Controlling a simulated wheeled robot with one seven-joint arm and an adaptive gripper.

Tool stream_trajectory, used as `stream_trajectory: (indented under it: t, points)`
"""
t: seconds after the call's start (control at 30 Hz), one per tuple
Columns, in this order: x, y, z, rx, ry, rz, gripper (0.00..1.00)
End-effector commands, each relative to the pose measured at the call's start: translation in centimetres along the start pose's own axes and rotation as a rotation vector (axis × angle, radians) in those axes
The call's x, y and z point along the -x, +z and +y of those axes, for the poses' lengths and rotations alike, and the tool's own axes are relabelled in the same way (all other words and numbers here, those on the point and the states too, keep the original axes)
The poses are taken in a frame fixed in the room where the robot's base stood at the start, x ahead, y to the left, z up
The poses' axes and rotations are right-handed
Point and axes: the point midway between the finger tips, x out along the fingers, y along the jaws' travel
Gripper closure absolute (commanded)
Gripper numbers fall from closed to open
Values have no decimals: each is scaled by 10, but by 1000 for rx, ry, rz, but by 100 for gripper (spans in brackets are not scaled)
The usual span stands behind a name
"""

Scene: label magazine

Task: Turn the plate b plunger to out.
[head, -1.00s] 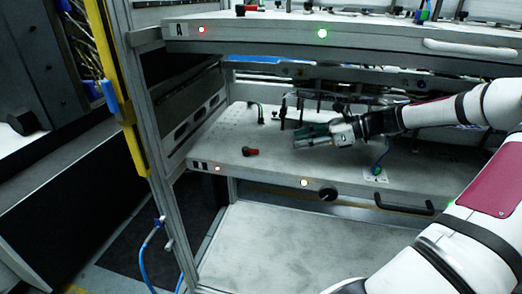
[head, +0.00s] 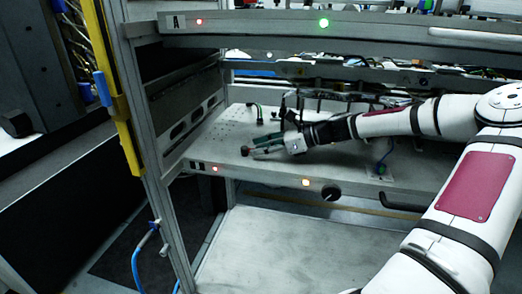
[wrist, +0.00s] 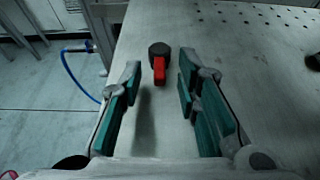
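The plunger (head: 245,151), a small black knob with a red lever, sits on the left part of the lower plate (head: 215,150). In the wrist view the plunger (wrist: 159,62) lies ahead, with its red lever pointing back toward my gripper. My gripper (wrist: 161,68) is open and empty, with green-padded fingers to the left and right of the lever. The black knob is at or just past the fingertips. No contact is visible. In the head view my gripper (head: 251,147) reaches in from the right, low over the plate, and its fingertips partly cover the plunger.
The upper plate (head: 250,30), marked A, overhangs the lower one. A grey frame post (head: 140,110) stands at the left. Fittings (head: 258,112) rise behind my gripper.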

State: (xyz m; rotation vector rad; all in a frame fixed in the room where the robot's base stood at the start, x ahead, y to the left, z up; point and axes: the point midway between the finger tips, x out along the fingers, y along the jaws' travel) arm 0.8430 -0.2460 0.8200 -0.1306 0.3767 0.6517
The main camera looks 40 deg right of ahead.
Motion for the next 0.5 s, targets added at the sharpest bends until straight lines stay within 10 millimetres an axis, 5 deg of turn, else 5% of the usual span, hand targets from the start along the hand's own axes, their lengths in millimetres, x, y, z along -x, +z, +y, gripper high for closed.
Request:
stream_trajectory:
  t: [0.27, 0.4, 0.5]
  points:
    - [-1, 0, 0, 0, 1, 0, 70]
    - [-1, 0, 0, 0, 1, 0, 100]
    - [-1, 0, 0, 0, 1, 0, 100]
